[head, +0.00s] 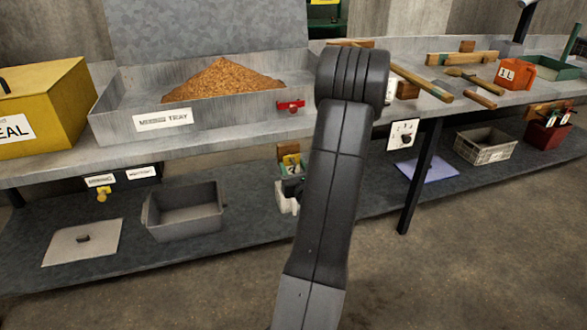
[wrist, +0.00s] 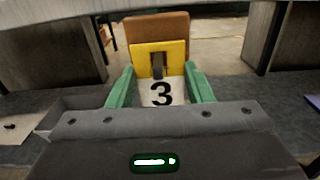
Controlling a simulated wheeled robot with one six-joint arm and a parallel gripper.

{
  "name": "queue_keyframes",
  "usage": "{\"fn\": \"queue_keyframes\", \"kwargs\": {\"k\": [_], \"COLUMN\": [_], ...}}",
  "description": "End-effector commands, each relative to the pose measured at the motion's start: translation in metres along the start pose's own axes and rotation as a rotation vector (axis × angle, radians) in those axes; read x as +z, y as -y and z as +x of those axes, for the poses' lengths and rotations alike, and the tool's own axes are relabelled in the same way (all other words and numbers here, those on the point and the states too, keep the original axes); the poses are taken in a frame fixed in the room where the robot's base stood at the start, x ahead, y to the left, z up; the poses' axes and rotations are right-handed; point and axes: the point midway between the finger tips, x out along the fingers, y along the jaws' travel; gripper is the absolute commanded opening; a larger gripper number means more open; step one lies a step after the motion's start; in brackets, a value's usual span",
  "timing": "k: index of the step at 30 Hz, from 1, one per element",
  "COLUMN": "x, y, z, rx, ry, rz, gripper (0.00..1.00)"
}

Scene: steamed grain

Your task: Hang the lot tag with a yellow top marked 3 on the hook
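In the wrist view, the lot tag (wrist: 162,93) has a yellow top and a white lower face marked 3. The green fingers of my gripper (wrist: 161,80) press close on its two side edges, and it looks held. A dark hook-like piece (wrist: 158,65) shows at the middle of the yellow top; I cannot tell whether it passes through the tag. A brown wooden block (wrist: 157,24) stands just behind. In the head view, the yellow tag top (head: 291,159) and my gripper (head: 291,183) show below the upper shelf, partly hidden by my arm.
A grey bin (head: 184,211) and a flat lid (head: 83,242) lie on the lower shelf at left. A grain tray (head: 120,118) and a yellow box (head: 45,105) stand above. A dark post (head: 420,175) and a crate (head: 485,146) are to the right.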

Motion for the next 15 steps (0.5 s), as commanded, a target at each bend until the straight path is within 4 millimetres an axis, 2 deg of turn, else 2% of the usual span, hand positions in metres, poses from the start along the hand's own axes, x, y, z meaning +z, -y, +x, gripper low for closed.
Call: {"fn": "queue_keyframes", "kwargs": {"k": [1, 3, 4, 15], "x": [0.0000, 0.0000, 0.0000, 0.0000], "y": [0.0000, 0.0000, 0.0000, 0.0006], "z": [0.0000, -0.0001, -0.0001, -0.0057], "rx": [0.000, 0.000, 0.000, -0.001], "ry": [0.000, 0.000, 0.000, -0.001], "rz": [0.000, 0.000, 0.000, 0.000], "gripper": [0.54, 0.68, 0.72, 0.72]}}
